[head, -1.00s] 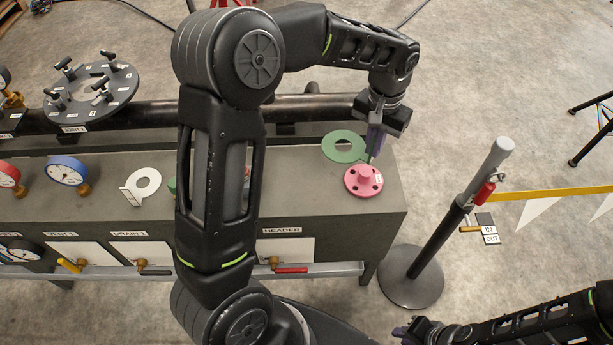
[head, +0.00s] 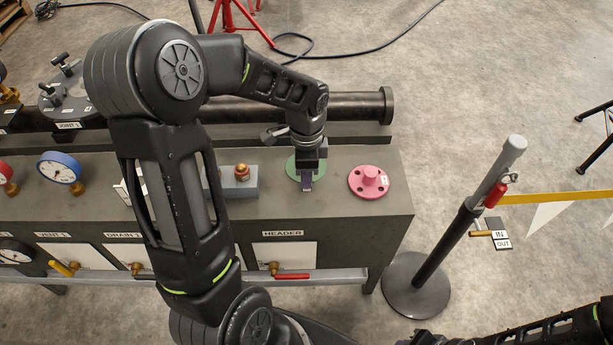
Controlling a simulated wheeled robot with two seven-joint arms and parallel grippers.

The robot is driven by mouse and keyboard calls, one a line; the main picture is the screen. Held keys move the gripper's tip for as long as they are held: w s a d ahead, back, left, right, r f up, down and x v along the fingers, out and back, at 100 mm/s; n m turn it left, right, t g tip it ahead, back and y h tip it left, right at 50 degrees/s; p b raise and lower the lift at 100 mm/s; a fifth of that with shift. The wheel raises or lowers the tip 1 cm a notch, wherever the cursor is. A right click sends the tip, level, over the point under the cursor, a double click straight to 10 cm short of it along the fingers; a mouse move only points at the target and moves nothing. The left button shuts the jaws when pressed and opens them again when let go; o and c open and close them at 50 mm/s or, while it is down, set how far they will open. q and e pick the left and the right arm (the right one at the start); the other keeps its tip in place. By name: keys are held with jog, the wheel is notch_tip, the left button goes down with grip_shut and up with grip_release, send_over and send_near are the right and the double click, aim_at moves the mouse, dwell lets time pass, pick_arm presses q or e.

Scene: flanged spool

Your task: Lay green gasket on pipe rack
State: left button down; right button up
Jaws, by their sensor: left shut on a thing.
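The green gasket (head: 292,169) is a flat ring over the grey bench top, left of the pink flanged piece. My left gripper (head: 307,184) points down and is shut on the gasket, covering much of its middle. I cannot tell whether the gasket touches the surface below. The dark pipe (head: 345,107) runs along the back of the bench and ends in a flange; no part is clearly marked as the pipe rack. My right gripper (head: 424,338) is only partly in view at the bottom edge, and its jaws cannot be made out.
The pink flange (head: 368,182) lies right of the gasket. A barrier post (head: 445,235) with yellow tape stands right of the bench. My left arm hides part of the bench's left side.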

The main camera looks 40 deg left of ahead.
aim_at(307, 191)
pick_arm(q)
jog(key=shift+f, duration=0.1)
jog(key=shift+f+b, duration=1.5)
jog(key=shift+f, duration=0.2)
jog(key=shift+f, duration=0.1)
jog(key=shift+f+b, duration=0.4)
jog(key=shift+f, duration=0.1)
jog(key=c, duration=1.5)
grip_release()
jog(key=shift+r, duration=0.1)
